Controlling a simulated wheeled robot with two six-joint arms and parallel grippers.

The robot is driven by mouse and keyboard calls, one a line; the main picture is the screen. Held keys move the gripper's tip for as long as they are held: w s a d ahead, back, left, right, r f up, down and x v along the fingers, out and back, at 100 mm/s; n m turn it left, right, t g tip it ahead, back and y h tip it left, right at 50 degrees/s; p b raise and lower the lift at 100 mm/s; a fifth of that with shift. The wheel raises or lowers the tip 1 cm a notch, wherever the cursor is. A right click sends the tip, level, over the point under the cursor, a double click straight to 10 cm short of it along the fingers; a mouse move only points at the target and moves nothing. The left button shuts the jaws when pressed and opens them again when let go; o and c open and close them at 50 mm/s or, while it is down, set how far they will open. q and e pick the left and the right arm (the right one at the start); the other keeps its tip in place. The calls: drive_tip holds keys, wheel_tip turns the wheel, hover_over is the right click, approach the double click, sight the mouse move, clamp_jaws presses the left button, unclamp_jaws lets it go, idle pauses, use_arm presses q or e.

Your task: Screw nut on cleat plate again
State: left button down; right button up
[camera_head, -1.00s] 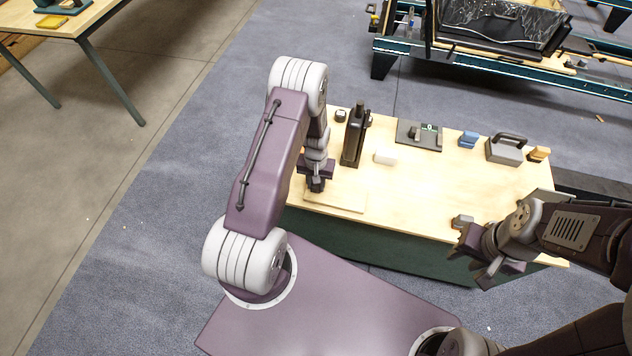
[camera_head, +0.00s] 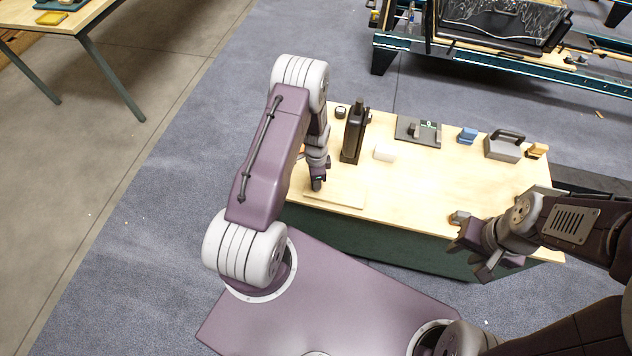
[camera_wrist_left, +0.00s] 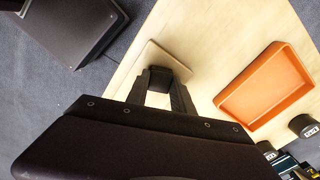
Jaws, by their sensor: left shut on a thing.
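A thin pale wooden plate (camera_head: 345,198) lies flat at the table's near left edge; it also shows under the fingertips in the left wrist view (camera_wrist_left: 176,57). I cannot tell surely that it is the cleat plate. My left gripper (camera_head: 317,184) points down over its left part. In the left wrist view the left gripper (camera_wrist_left: 160,88) is shut on a small dark piece (camera_wrist_left: 160,77), likely the nut, at the plate. Whether it sits on a bolt is hidden. My right gripper (camera_head: 473,262) is open and empty by the table's front edge.
An orange tray (camera_wrist_left: 268,90) lies beside the plate, mostly hidden by my arm in the head view. The table's middle is clear.

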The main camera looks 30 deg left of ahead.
use_arm(q)
drive_tip(key=c, duration=1)
unclamp_jaws()
wheel_tip(320, 180, up, 9)
drive_tip(key=shift+r+p, duration=0.1)
drive_tip(key=shift+p, duration=0.2)
wheel_tip(320, 180, up, 7)
drive_tip(key=p, duration=0.6)
